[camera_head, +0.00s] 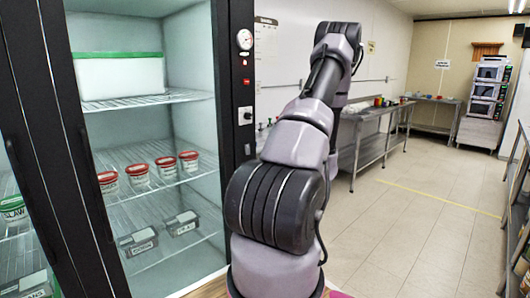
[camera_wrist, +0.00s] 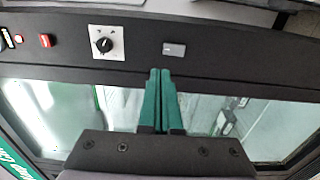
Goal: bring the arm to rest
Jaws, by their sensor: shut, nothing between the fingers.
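My gripper (camera_wrist: 160,72) shows in the wrist view as two green fingers pressed together, with nothing between them. Beyond the fingertips is a dark panel (camera_wrist: 230,55) with a dial (camera_wrist: 105,43), a red switch (camera_wrist: 47,40) and a small grey plate, with glass-like panes below it. I cannot tell the exact gap between fingertips and panel. In the head view my arm (camera_head: 292,170) rises from the bottom middle and bends at the top. The gripper itself is hidden there.
The tiled floor (camera_head: 400,220) at right is clear.

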